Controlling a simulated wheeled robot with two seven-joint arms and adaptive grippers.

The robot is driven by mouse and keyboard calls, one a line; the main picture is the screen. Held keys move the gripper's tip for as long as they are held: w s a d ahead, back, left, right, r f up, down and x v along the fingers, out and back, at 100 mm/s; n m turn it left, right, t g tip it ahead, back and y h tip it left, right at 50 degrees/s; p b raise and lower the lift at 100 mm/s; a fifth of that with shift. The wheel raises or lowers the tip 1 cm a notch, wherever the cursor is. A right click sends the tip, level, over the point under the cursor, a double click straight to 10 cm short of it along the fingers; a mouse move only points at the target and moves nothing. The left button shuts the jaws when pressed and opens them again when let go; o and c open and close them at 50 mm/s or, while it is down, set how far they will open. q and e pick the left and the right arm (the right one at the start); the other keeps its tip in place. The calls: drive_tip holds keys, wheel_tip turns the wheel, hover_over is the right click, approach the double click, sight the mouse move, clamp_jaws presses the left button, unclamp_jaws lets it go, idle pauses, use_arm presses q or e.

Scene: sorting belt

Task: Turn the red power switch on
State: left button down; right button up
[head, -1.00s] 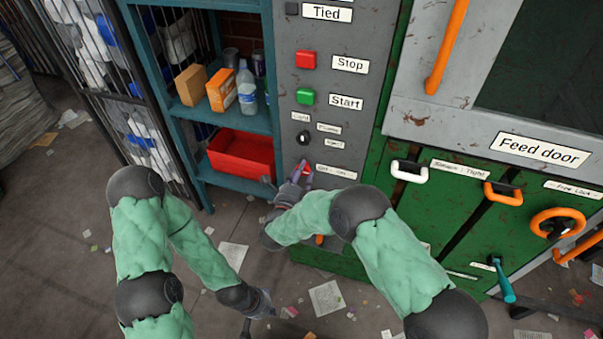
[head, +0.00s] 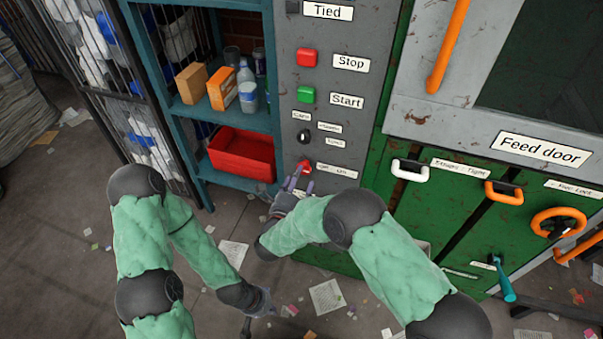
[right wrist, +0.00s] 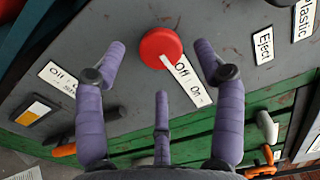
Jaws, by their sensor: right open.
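The red power switch (head: 305,167) is a round red knob on the grey control panel, beside a white "Off On" label (head: 337,171). In the right wrist view the switch (right wrist: 160,45) is ahead, between the two upper purple fingers. My right gripper (head: 293,183) is open, just below and left of the switch in the head view; its fingers (right wrist: 160,68) show no clear contact with it. Whether the switch is set to off or on cannot be made out. My left gripper (head: 262,303) hangs low over the floor, away from the panel; its finger state is unclear.
Above the switch are a dark selector knob (head: 303,136), a green Start button (head: 306,95) and a red Stop button (head: 307,57). A teal shelf (head: 197,115) with a red bin (head: 241,155) stands left. Green doors with handles are right. Paper scraps litter the floor.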

drive_tip(key=v, duration=0.8)
drive_tip(key=shift+s, duration=0.1)
drive_tip(key=d+f+n+g+y+p, duration=0.45)
drive_tip(key=d+f+n+g, duration=0.35)
drive_tip(key=f+n, duration=0.45)
drive_tip(key=s+d+f+n+g+y+p, duration=0.1)
drive_tip(key=s+d+f+n+g, duration=0.1)
drive_tip(key=s, duration=0.5)
drive_tip(key=s+d+f+n+g+y+p, duration=0.1)
drive_tip(key=s+g, duration=0.3)
drive_tip(key=s, duration=0.4)
drive_tip(key=s+d+f+n+g+y+p, duration=0.1)
drive_tip(key=s+d+f+n+g+y, duration=0.1)
drive_tip(key=s, duration=0.5)
drive_tip(key=shift+s+d+f+n+g+y, duration=0.2)
drive_tip(key=shift+d+f+n+g+y, duration=0.15)
drive_tip(key=shift+f+n+y, duration=0.45)
drive_tip(key=shift+r+h, duration=0.1)
drive_tip(key=shift+h, duration=0.15)
